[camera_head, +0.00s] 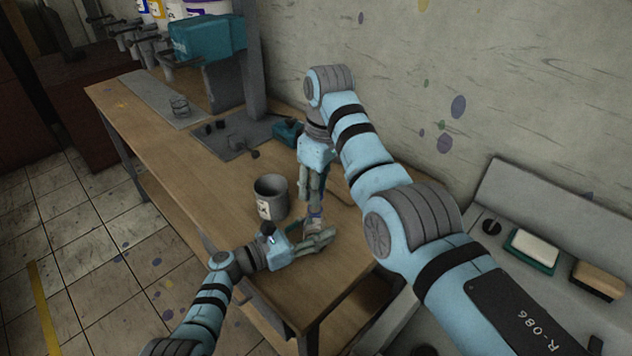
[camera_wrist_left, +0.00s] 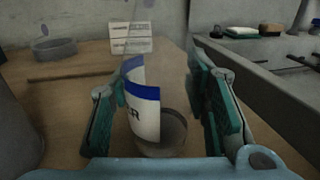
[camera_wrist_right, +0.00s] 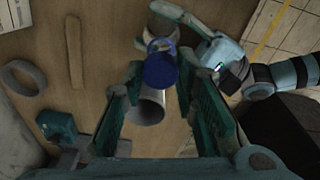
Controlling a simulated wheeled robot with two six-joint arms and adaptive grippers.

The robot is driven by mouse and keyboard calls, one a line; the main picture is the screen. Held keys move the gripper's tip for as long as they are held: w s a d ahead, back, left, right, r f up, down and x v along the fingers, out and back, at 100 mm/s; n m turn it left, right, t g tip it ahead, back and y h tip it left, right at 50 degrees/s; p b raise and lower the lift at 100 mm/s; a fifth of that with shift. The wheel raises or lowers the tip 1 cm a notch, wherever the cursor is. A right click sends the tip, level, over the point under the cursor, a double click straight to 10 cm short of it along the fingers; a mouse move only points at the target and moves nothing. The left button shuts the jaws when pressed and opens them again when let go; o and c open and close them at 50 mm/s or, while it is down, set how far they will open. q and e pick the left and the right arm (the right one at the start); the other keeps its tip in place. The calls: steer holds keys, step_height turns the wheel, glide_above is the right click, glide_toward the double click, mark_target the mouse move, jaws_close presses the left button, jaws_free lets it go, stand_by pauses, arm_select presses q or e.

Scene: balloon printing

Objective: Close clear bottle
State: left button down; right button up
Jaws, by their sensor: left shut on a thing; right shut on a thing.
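The clear bottle (camera_wrist_left: 145,115), with a white label and blue band, stands between the fingers of my left gripper (camera_wrist_left: 160,95), which is shut on it. In the head view my left gripper (camera_head: 318,240) reaches in low over the table. My right gripper (camera_head: 315,205) points down from above, directly over the left one. In the right wrist view a round blue lid (camera_wrist_right: 160,70) sits between the tips of my right gripper (camera_wrist_right: 158,72), shut on it, above the bottle. Fingers partly hide the bottle, and I cannot tell whether lid and bottle neck touch.
A grey can (camera_head: 271,200) with a label stands close to the left of the grippers. A teal machine (camera_head: 208,42) stands at the far end of the wooden table (camera_head: 170,150).

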stand_by(0.4)
steer(key=shift+f, duration=0.85)
steer(key=shift+f, duration=0.55)
steer(key=m, duration=0.3)
steer(key=o, duration=0.7)
steer(key=shift+c, duration=0.2)
steer(key=shift+r, duration=0.1)
step_height(320, 180, up, 4)
steer(key=shift+r, duration=0.15)
steer(key=o, duration=0.6)
steer(key=shift+c, duration=0.2)
